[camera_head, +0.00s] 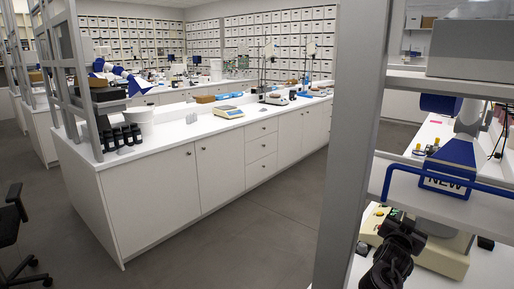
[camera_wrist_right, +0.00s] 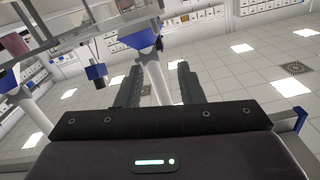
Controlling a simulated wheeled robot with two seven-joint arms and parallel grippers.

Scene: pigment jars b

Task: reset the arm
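My right gripper (camera_head: 393,252) is a dark shape at the lower right in the head view, in front of the white bench and beside the grey upright. In the right wrist view its two dark fingers (camera_wrist_right: 158,88) stand apart with nothing held between them. A white column with a blue part shows behind the gap. My left gripper is not in the head view.
A grey shelf upright (camera_head: 345,150) stands close to my right gripper. A blue rail (camera_head: 440,170) and a beige device (camera_head: 440,252) are right of it. Small yellow-topped jars (camera_head: 430,148) stand behind. A white bench (camera_head: 170,185) is at left; the floor between is clear.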

